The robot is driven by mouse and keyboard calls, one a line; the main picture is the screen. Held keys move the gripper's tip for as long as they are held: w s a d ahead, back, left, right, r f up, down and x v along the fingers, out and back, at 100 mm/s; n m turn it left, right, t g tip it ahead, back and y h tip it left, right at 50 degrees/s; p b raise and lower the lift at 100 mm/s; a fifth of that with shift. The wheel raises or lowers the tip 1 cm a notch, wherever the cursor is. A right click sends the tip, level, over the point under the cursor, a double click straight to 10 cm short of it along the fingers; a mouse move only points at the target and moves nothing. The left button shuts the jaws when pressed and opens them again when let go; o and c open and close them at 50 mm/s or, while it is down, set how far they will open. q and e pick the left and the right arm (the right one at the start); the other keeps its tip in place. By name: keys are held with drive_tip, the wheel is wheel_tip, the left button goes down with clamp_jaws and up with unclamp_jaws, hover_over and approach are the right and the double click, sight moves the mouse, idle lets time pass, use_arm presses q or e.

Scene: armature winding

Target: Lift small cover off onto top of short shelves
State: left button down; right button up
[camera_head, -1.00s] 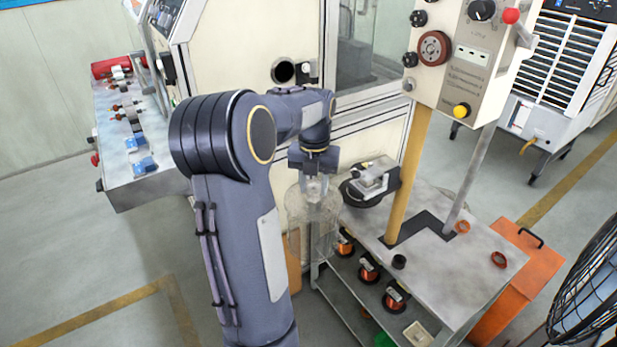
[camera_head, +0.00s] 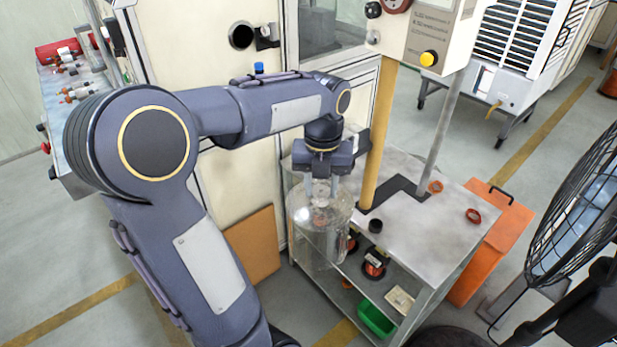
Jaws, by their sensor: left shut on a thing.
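The small cover (camera_head: 320,222) is a clear, see-through cylinder with a domed top. My left gripper (camera_head: 321,188) points down and is shut on the knob at its top. The cover hangs upright in front of the near left end of the short shelves (camera_head: 415,222), overlapping their top edge in the picture. I cannot tell whether it touches them. The shelves have a grey metal top. My left forearm hides part of the far left of the top. My right gripper is out of view.
A yellow post (camera_head: 376,140) and a thinner grey post rise from the shelf top, carrying a control box (camera_head: 425,35). A black cap (camera_head: 375,226) and orange rings (camera_head: 473,215) lie on the top. An orange bin (camera_head: 497,235) and a black fan (camera_head: 580,215) stand at the right.

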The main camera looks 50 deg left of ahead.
use_arm(q)
drive_tip(key=d+f+b, duration=0.2)
drive_tip(key=d+b, duration=0.2)
drive_tip(key=d, duration=1.1)
drive_tip(key=w+d+f+p, duration=0.1)
drive_tip(key=w+f+p, duration=0.1)
drive_tip(key=w+p, duration=0.6)
drive_tip(key=w+d+f+p, duration=0.1)
drive_tip(key=w+p, duration=0.8)
drive_tip(key=w, duration=1.3)
drive_tip(key=shift+f, duration=0.4)
drive_tip(key=shift+d+f, duration=0.1)
wheel_tip(320, 180, down, 4)
drive_tip(key=shift+r+b, duration=0.2)
drive_tip(key=shift+b, duration=0.9)
drive_tip(key=c, duration=0.8)
unclamp_jaws()
drive_tip(key=shift+c, duration=0.2)
